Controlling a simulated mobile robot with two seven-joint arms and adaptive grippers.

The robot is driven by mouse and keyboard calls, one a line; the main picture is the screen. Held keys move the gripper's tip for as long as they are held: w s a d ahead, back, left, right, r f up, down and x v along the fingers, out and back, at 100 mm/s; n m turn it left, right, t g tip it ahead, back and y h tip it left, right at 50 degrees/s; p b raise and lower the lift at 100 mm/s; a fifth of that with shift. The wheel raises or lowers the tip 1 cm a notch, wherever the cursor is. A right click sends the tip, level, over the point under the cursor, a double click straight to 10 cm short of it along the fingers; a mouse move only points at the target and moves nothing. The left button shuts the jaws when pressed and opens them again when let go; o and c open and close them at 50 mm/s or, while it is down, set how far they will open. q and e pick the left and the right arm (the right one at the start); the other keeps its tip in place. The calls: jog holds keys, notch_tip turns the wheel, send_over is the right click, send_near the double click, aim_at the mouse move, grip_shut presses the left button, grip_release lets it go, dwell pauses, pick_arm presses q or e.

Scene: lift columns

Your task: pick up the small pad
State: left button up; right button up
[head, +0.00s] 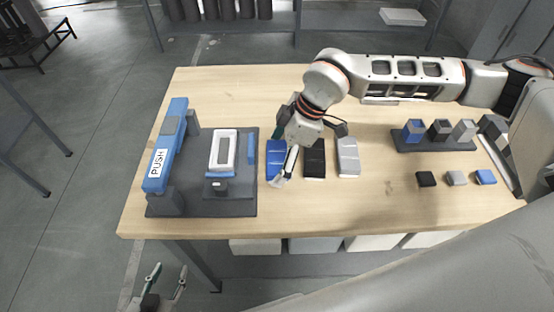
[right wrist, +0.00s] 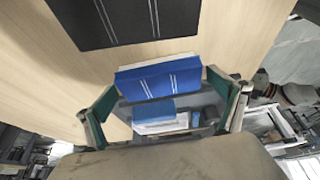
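Three small flat pads lie in a row at the table's right front: a black pad (head: 426,179), a grey pad (head: 456,178) and a blue pad (head: 486,176). My right gripper (head: 281,155) is far to their left, low over the blue block (head: 275,153). In the right wrist view my right gripper (right wrist: 164,77) has its green-lined fingers wide apart, either side of the blue block (right wrist: 160,80); contact is unclear. My left gripper (head: 168,272) is open and empty, below the table's front edge at lower left.
A black block (head: 315,165) and a light grey block (head: 347,150) lie right of the blue block. A dark fixture (head: 240,201) with a blue PUSH bar (head: 165,150) stands at left. A dark rack (head: 435,147) holds several small blocks. The front middle of the table (head: 350,205) is bare.

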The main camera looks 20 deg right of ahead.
pick_arm(q)
jog(key=shift+f, duration=0.1)
pick_arm(e)
jog(key=c, duration=0.7)
jog(key=shift+c, duration=0.2)
jog(key=shift+r, duration=0.15)
